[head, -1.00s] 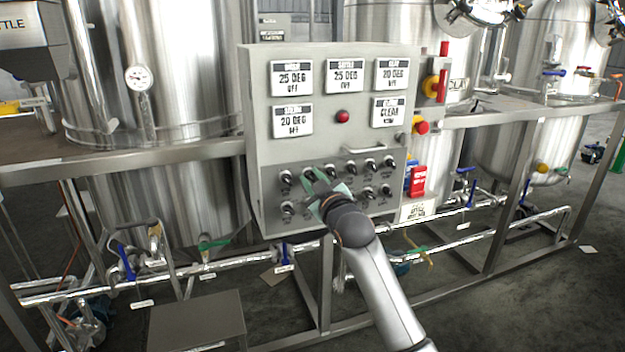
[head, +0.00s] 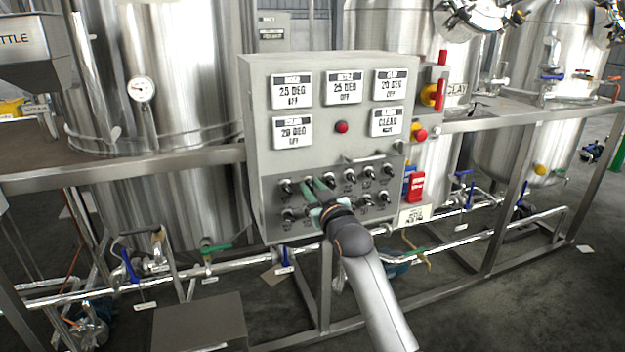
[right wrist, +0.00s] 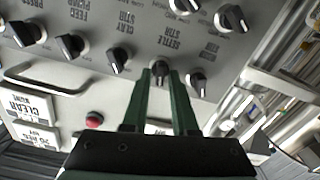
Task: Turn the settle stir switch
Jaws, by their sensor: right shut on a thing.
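The settle stir switch (right wrist: 160,69) is a small black knob on the grey control panel (head: 258,110). Its label, upside down in the right wrist view, reads SETTLE STIR. My right gripper (right wrist: 161,74) has two green fingers, one on each side of this knob, and is shut on it. In the head view, my right gripper (head: 312,186) reaches the upper knob row from below and hides the switch. The knob's exact angle is hard to tell. My left gripper is not in view.
Similar black knobs sit close by, including the clay stir knob (right wrist: 118,61) and another knob (right wrist: 197,82). A metal handle (head: 365,157) and a red button (head: 341,127) are above. Red switches (head: 415,186) are at the right. Steel tanks (head: 170,90) stand behind.

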